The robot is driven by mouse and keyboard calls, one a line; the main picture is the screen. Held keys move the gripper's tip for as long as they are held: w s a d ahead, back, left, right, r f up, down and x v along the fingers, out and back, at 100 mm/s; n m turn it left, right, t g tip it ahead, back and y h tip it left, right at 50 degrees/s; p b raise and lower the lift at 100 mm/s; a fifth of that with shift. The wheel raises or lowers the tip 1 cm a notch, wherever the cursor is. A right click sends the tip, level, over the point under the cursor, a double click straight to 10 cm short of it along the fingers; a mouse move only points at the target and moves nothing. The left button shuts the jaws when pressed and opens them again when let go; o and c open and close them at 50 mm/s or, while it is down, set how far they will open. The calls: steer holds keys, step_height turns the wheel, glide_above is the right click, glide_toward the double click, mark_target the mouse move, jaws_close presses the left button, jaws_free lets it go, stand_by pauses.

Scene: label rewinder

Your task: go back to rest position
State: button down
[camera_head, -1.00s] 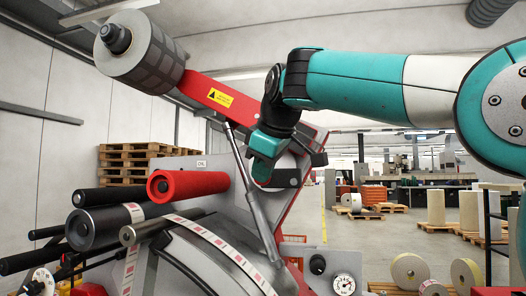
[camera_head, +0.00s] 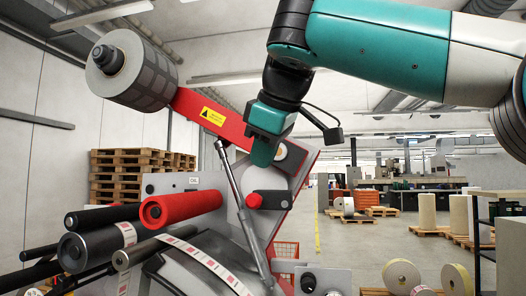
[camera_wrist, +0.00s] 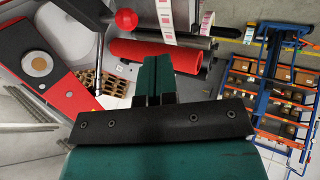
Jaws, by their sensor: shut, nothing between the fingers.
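My gripper (camera_head: 264,150) is teal and points down in front of the rewinder's red arm. It is shut with nothing between its fingers. In the wrist view the fingers (camera_wrist: 154,80) lie side by side. The label rewinder (camera_head: 290,195) fills the lower left and middle of the head view. Its red arm (camera_head: 203,108) is raised and carries a large grey roller (camera_head: 140,75) at its upper end. A red roller (camera_head: 182,208) sits below, and it also shows in the wrist view (camera_wrist: 155,54). A red knob (camera_wrist: 126,19) shows near the top of the wrist view.
Wooden pallets (camera_head: 130,172) are stacked behind the machine on the left. Label rolls (camera_head: 402,275) lie at the lower right, beside a dark shelf frame (camera_head: 484,235). A blue rack with boxes (camera_wrist: 268,85) stands at the right of the wrist view. Open floor (camera_head: 370,238) lies right of the machine.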

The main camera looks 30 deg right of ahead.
steer(key=shift+f, duration=0.1)
stand_by(0.3)
step_height(320, 180, down, 20)
steer(key=g+b, duration=0.2)
steer(key=b, duration=0.7)
steer(key=s+a+f+g+y+b, duration=0.1)
steer(key=s+a+f+b, duration=0.1)
steer(key=s+f, duration=0.4)
steer(key=s+a+f+m+g+y+b, duration=0.1)
steer(key=s+f+b, duration=0.4)
steer(key=f, duration=1)
steer(key=s+a+f+m+g+y+b, duration=0.1)
steer(key=s+a+f+g+y+b, duration=0.1)
steer(key=s+f, duration=0.7)
steer(key=shift+s+a+f+g+b, duration=0.25)
steer(key=shift+a+f+g+b, duration=0.5)
steer(key=shift+a+f, duration=0.25)
